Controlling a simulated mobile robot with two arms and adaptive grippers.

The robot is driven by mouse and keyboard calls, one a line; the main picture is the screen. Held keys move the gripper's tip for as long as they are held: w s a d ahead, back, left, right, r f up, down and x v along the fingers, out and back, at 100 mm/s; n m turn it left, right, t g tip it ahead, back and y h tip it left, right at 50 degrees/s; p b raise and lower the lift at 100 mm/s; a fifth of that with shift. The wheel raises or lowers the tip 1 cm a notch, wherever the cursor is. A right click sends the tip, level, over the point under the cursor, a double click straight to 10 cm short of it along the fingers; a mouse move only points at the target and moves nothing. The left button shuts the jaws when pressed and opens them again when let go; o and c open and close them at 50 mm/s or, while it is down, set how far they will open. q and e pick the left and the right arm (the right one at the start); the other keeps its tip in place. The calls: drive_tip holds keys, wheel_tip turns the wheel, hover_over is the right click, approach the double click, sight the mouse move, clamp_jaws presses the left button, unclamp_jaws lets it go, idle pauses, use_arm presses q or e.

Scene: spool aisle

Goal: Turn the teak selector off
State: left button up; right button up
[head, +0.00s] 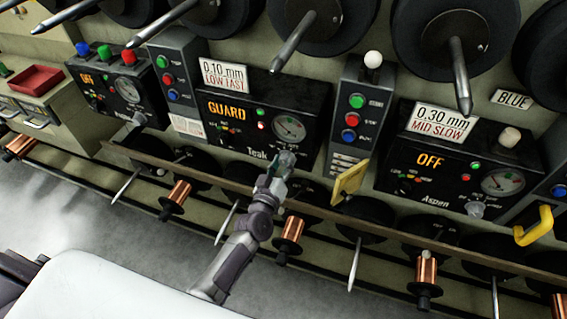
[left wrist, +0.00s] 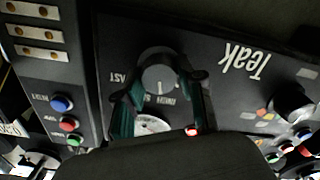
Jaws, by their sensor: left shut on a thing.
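The Teak unit (head: 262,95) is a black panel with an amber display (head: 227,110) reading GUARD, a red light lit beneath its green light, and a round gauge (head: 289,127). My left gripper (head: 281,166) reaches its lower right corner, over the selector, which is mostly hidden there. In the left wrist view, upside down, the grey round selector knob (left wrist: 158,73) with a pale pointer line sits between the dark fingers of my left gripper (left wrist: 163,84), which is shut on it. Partly covered lettering surrounds the knob. My right gripper is not in view.
The Aspen unit (head: 405,182), its display reading OFF, stands to the right; another OFF unit (head: 105,95) is at left. A yellow handle (head: 349,181) juts out right of my gripper. A long rail (head: 330,213) and copper spools (head: 289,236) lie below; large spools and spindles hang above.

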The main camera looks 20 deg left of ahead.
use_arm(q)
drive_tip(key=n, duration=0.3)
drive_tip(key=shift+f+n+b, duration=0.1)
drive_tip(key=shift+n+b, duration=0.55)
drive_tip(key=shift+n, duration=1.45)
drive_tip(key=o, duration=1.1)
drive_tip(key=shift+o, duration=0.2)
drive_tip(key=s, duration=1.2)
drive_tip(key=shift+a, duration=0.25)
